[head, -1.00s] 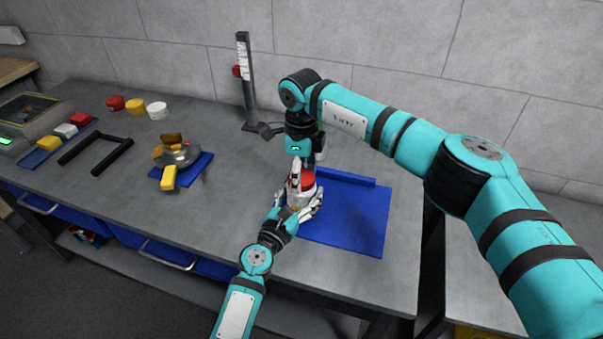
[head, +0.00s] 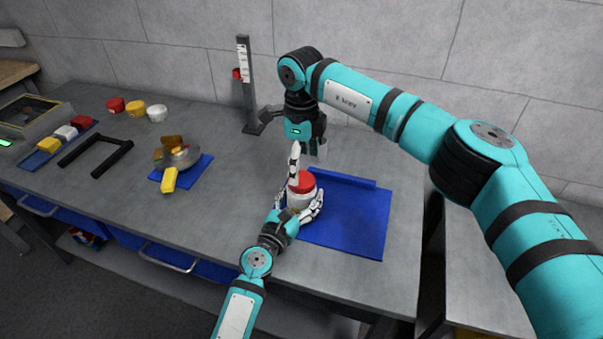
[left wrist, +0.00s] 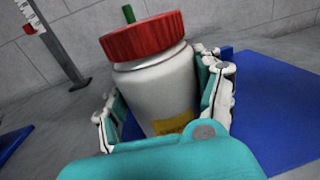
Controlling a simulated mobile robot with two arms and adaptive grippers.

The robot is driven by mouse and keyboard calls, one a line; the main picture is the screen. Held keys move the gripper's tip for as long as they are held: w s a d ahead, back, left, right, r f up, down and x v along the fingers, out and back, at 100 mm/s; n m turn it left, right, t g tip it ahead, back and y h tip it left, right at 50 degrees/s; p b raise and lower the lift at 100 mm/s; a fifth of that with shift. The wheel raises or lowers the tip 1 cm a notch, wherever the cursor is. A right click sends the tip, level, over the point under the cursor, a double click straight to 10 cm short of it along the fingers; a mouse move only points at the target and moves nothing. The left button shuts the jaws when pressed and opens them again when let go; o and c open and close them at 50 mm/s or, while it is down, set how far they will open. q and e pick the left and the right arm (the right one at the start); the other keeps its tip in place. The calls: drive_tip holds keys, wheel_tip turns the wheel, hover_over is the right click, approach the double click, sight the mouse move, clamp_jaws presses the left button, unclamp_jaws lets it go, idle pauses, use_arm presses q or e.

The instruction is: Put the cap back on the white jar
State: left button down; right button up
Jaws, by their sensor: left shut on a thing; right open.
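The white jar (head: 299,201) stands upright at the left edge of the blue mat (head: 345,215). The red cap (head: 302,182) sits on top of its mouth. I cannot tell how tightly it is seated. My left gripper (head: 304,208) is shut around the jar's body, with a finger on each side. The left wrist view shows the jar (left wrist: 157,88), its ribbed red cap (left wrist: 146,38) and a yellow label low down. My right gripper (head: 308,156) is open and empty, above the cap and apart from it.
A dark post with a white scale (head: 243,85) stands behind. To the left are a blue tray with a metal bowl (head: 180,156), a black frame (head: 95,155) and red, yellow and white lids (head: 135,107). A green stub (left wrist: 128,13) shows above the cap.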

wheel_tip(320, 180, up, 7)
drive_tip(key=shift+r, duration=0.2)
use_arm(q)
drive_tip(key=shift+c, duration=0.4)
unclamp_jaws()
drive_tip(key=v, duration=1.2)
